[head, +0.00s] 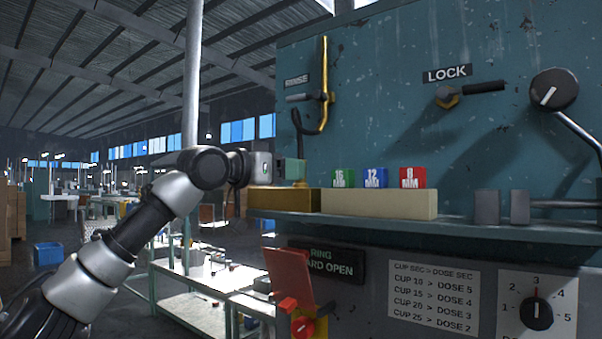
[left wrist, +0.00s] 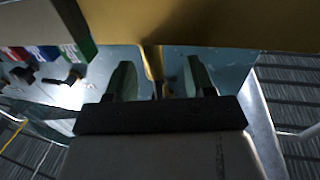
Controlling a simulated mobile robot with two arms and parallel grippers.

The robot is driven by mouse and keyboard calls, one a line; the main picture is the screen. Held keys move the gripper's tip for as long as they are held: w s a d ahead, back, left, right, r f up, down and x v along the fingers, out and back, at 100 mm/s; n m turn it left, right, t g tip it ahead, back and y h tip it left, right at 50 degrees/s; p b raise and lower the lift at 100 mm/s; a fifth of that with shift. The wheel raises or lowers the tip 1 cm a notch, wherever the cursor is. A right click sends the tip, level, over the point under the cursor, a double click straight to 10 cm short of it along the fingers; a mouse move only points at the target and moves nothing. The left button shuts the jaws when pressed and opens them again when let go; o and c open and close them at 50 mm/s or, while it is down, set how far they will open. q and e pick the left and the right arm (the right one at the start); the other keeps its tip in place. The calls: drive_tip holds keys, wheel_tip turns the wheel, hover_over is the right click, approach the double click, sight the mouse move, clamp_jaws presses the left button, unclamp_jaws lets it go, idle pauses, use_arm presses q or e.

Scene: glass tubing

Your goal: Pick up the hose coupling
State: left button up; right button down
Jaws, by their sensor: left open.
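No part can be identified for certain as the hose coupling. A curved yellow pipe (head: 325,85) hangs on the teal panel beside the RINSE label, and its lower end bends left. My left gripper (head: 290,171) is just below that end, in front of the panel and above the shelf's left end. In the left wrist view its two fingers (left wrist: 160,82) are apart, with a narrow brass-coloured part (left wrist: 154,65) showing between them. I cannot tell whether they touch it. My right gripper is not in view.
A brass-coloured block (head: 283,200) and a cream block (head: 378,204) lie along the shelf. Green (head: 343,178), blue (head: 375,178) and red (head: 412,177) size blocks stand there. A LOCK lever (head: 484,87) sticks out right. A red flap (head: 288,276) is below.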

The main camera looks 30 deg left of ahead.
use_arm(q)
drive_tip(key=p+x, duration=0.1)
drive_tip(key=x, duration=0.2)
drive_tip(key=shift+w+d+p, duration=0.2)
drive_tip(key=shift+d+p, duration=0.2)
drive_tip(key=shift+d, duration=0.05)
drive_tip(key=shift+w+d, duration=0.1)
drive_tip(key=shift+w, duration=0.3)
drive_tip(key=shift+w+d+f, duration=0.1)
drive_tip(key=shift+w+f, duration=0.05)
drive_tip(key=shift+w, duration=0.15)
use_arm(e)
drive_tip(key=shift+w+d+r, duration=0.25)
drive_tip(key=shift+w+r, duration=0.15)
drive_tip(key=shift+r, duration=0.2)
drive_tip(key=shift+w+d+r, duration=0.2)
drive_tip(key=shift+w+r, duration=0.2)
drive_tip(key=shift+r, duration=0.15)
use_arm(q)
drive_tip(key=shift+c, duration=0.3)
clamp_jaws()
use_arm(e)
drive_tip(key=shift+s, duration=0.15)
